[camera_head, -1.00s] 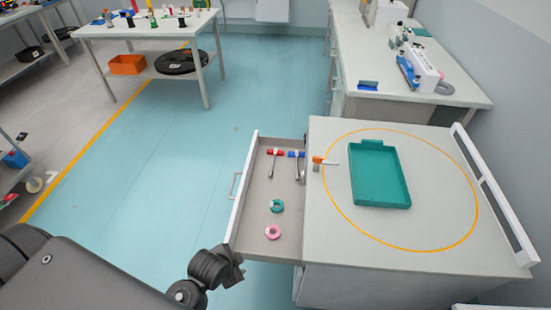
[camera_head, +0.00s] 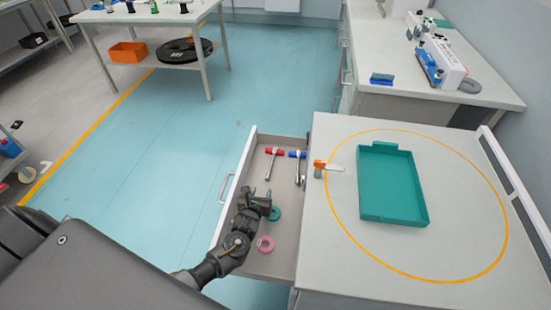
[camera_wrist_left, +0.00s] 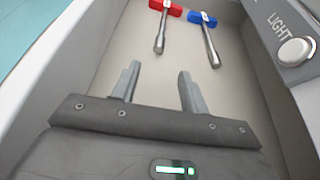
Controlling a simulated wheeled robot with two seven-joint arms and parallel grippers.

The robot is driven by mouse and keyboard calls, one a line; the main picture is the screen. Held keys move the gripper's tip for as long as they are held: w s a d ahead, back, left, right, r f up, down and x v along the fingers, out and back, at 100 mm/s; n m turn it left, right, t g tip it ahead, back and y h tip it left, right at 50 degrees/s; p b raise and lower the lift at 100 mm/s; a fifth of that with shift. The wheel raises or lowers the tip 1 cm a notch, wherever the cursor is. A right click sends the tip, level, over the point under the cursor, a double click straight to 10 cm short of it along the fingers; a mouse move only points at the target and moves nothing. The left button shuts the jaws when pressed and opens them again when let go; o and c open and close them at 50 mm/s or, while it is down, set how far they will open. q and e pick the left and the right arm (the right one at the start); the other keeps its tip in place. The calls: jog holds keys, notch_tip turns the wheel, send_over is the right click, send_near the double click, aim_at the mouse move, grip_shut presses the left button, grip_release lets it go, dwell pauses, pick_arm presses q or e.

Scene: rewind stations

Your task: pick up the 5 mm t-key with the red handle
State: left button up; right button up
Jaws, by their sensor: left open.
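The t-key with the red handle (camera_head: 275,151) lies in the open drawer (camera_head: 283,262), at its far end, with its metal shaft pointing toward the near end. It also shows at the top of the left wrist view (camera_wrist_left: 162,22). A similar t-key with a blue handle (camera_head: 298,154) lies just to its right, also in the left wrist view (camera_wrist_left: 204,32). My left gripper (camera_head: 258,192) is over the drawer, nearer than the t-keys. In the left wrist view its fingers (camera_wrist_left: 158,84) are open and empty, apart from both shafts. My right gripper is not in view.
A teal ring (camera_head: 274,214) and a pink ring (camera_head: 265,244) lie in the drawer near my left gripper. The drawer walls stand close on both sides. On the cabinet top are a teal tray (camera_head: 366,216) and an orange-handled tool (camera_head: 328,167).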

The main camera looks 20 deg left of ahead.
aim_at(267, 177)
pick_arm(q)
jog(key=shift+w+m, duration=0.3)
jog(key=shift+w+a, duration=0.1)
jog(key=shift+w, duration=0.15)
jog(key=b+x, duration=0.1)
jog(key=x, duration=0.3)
jog(key=shift+w+a+f, duration=0.1)
jog(key=shift+w+f, duration=0.1)
jog(key=shift+w, duration=0.3)
jog(key=b+x, duration=0.1)
jog(key=x, duration=0.3)
jog(key=shift+w+a+f, duration=0.1)
jog(key=shift+w, duration=0.2)
jog(key=shift+w+b, duration=0.25)
jog(key=shift+b, duration=0.05)
grip_shut()
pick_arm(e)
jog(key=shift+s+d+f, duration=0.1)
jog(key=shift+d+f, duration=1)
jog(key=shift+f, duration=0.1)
